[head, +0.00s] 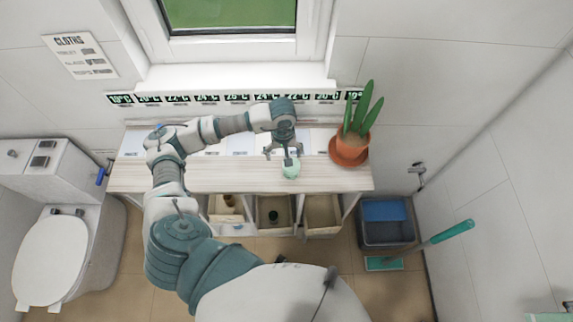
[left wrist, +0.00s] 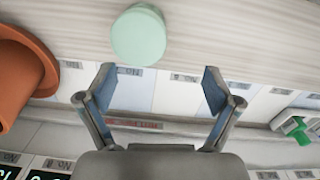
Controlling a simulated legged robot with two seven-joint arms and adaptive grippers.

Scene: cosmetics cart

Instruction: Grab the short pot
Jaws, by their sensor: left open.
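The short pot is a small, round, mint-green pot (head: 290,169) near the front edge of the white wooden cart top, left of the plant. In the left wrist view its pale green round top (left wrist: 138,34) shows ahead of the fingers, nearer the left finger. My left gripper (head: 283,151) is just behind the pot, with fingers pointing toward it. In the left wrist view the left gripper (left wrist: 158,88) is open and empty, its two fingers apart. The pot appears beyond the fingertips, not between them. My right gripper is not in view.
A terracotta pot (head: 349,148) with a green plant stands just right of the short pot; its orange rim (left wrist: 22,70) shows in the wrist view. The cart top (head: 220,180) is mostly clear. A small green-and-white item (left wrist: 298,129) lies at the wrist view's right.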

